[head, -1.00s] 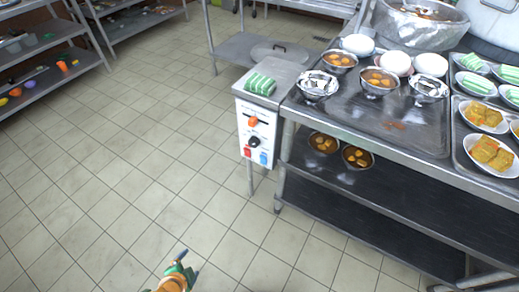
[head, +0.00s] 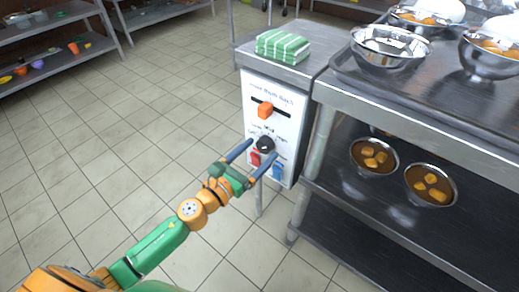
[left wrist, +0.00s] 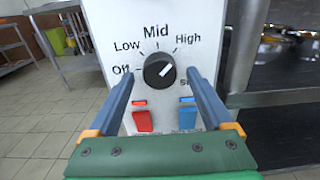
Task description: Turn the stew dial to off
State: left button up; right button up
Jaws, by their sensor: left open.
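The stew dial (head: 265,144) is a round black knob on the white control panel (head: 287,108). In the left wrist view the dial (left wrist: 159,71) has a white pointer line slanting up to the right, toward "High"; the label "Off" lies to its left. My left gripper (head: 252,160) is open in front of the panel. In the left wrist view its two blue fingers (left wrist: 160,84) stand to the left and right of the dial, with nothing between them but the view of the panel. Whether they touch it I cannot tell. My right gripper is not in view.
An orange slider knob (head: 265,111) sits above the dial. A red switch (left wrist: 142,120) and a blue switch (left wrist: 187,117) sit below it. A striped green cloth (head: 283,46) lies on top of the unit. A steel table (head: 420,122) with bowls stands at the right.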

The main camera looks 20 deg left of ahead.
pick_arm(q)
jog(key=shift+w+d, duration=0.1)
jog(key=shift+w, duration=0.15)
grip_shut()
